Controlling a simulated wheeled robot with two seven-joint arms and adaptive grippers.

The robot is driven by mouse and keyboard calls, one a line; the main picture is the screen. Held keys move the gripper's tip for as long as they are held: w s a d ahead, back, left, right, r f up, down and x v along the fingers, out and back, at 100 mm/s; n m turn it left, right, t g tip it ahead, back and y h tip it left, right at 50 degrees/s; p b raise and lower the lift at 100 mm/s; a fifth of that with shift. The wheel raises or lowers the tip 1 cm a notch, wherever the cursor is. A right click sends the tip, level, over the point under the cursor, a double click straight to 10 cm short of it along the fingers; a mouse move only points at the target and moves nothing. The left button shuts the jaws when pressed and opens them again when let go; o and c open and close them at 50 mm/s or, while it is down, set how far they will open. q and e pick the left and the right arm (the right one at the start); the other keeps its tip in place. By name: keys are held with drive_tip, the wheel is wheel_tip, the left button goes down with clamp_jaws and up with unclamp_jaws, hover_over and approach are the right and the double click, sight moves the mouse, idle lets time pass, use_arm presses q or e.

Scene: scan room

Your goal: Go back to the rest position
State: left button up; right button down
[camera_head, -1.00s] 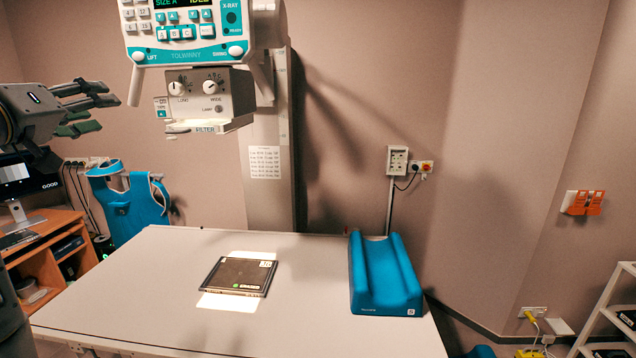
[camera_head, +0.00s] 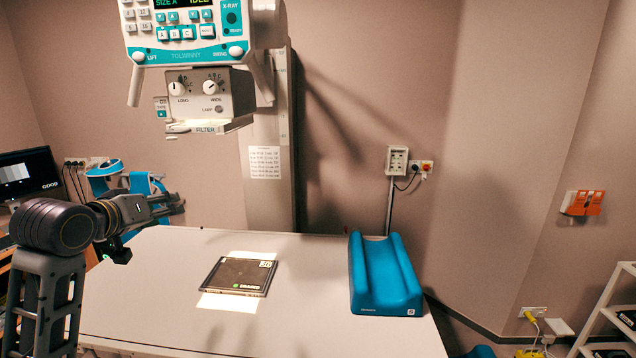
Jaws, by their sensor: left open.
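My left gripper (camera_head: 165,205) is open and empty. It is in the left part of the head view, over the table's far left corner, in front of the blue apron. My left arm comes up from the lower left edge and bends at a dark elbow. The gripper points right, well apart from the X-ray head above it. My right gripper is not in the view.
The X-ray head (camera_head: 205,95) hangs on its column above the table (camera_head: 150,300). A dark flat cassette (camera_head: 238,276) lies on the table, a blue grooved cushion (camera_head: 385,275) to its right. A monitor (camera_head: 28,172) stands at left. A white shelf (camera_head: 606,310) stands at right.

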use_arm(q)
drive_tip(key=s+d+f+m+g, duration=0.1)
drive_tip(key=s+d+f+g, duration=0.15)
drive_tip(key=f, duration=0.65)
drive_tip(key=s+d+f+m+g, duration=0.1)
drive_tip(key=s+d+f, duration=0.15)
drive_tip(key=f, duration=0.55)
drive_tip(key=s+d+f+m+g, duration=0.1)
drive_tip(key=s+d+f+g, duration=0.15)
drive_tip(key=f, duration=0.65)
drive_tip(key=s+d+f+m+g, duration=0.2)
drive_tip(key=s+d+f, duration=0.1)
drive_tip(key=s+f, duration=0.6)
drive_tip(key=s+d+f+m+g, duration=0.1)
drive_tip(key=s+d+f+g, duration=0.1)
drive_tip(key=s+f, duration=0.7)
drive_tip(key=s+f+g, duration=0.1)
drive_tip(key=s+f, duration=0.1)
drive_tip(key=f, duration=1.5)
drive_tip(key=s+f+g, duration=0.1)
drive_tip(key=s+f, duration=0.2)
drive_tip(key=f, duration=1.3)
drive_tip(key=s+a+f, duration=0.2)
drive_tip(key=s+f, duration=0.7)
drive_tip(key=s, duration=0.2)
drive_tip(key=s+a+f+y, duration=0.1)
drive_tip(key=s+f, duration=0.9)
drive_tip(key=shift+s+a+m+g, duration=0.3)
drive_tip(key=shift+s+a+g, duration=0.05)
drive_tip(key=shift+a+g, duration=0.05)
